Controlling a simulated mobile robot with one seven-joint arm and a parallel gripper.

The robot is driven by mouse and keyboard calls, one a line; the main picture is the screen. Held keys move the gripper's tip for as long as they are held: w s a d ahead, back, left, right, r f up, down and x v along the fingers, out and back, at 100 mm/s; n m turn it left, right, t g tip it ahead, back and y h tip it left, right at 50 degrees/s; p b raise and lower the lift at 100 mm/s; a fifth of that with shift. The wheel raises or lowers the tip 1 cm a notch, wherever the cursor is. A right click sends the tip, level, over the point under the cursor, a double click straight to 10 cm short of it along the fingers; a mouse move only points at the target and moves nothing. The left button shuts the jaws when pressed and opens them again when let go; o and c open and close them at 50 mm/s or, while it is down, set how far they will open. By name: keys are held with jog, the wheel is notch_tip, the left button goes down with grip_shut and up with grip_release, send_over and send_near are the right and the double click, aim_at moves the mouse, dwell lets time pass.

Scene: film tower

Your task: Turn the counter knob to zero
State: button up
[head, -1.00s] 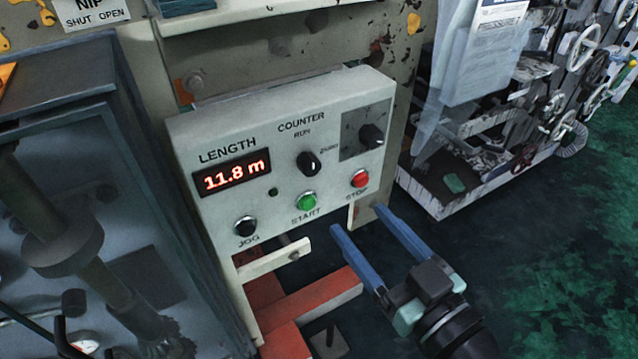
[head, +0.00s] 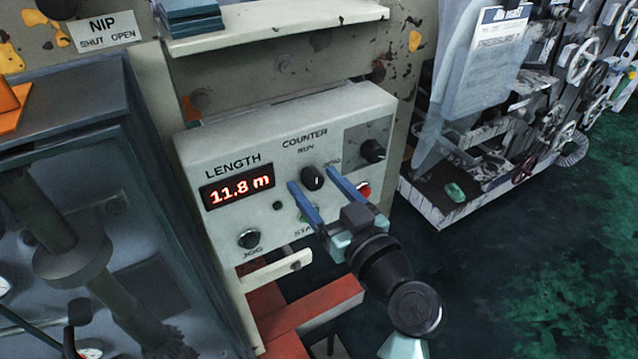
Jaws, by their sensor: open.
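The black counter knob (head: 313,178) is on the sloped control panel (head: 222,229), below the COUNTER and RUN labels. A ZERO label sits to its upper right, partly hidden by a finger. The red length display (head: 240,191) reads 11.8 m. My gripper (head: 311,178) is open, with one blue finger on each side of the knob. Its fingertips are level with the knob in the picture; I cannot tell whether they touch it. The green START button and red STOP button (head: 364,187) are partly hidden behind the fingers.
Another black knob (head: 373,151) is close to the right finger on a grey plate. The black JOG button (head: 249,239) is at the panel's lower left. A shelf (head: 285,24) juts out above. Open dark floor (head: 480,270) lies to the right.

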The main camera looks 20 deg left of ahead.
grip_shut()
dwell(0.3)
jog(key=shift+m, duration=0.3)
jog(key=m, duration=0.3)
jog(key=shift+m, duration=0.4)
jog(key=m+p, duration=0.2)
jog(key=m, duration=0.2)
jog(key=shift+r, duration=0.1)
jog(key=m+p, duration=0.2)
jog(key=m, duration=0.3)
jog(key=shift+m+p, duration=1.35)
jog(key=shift+m, duration=0.85)
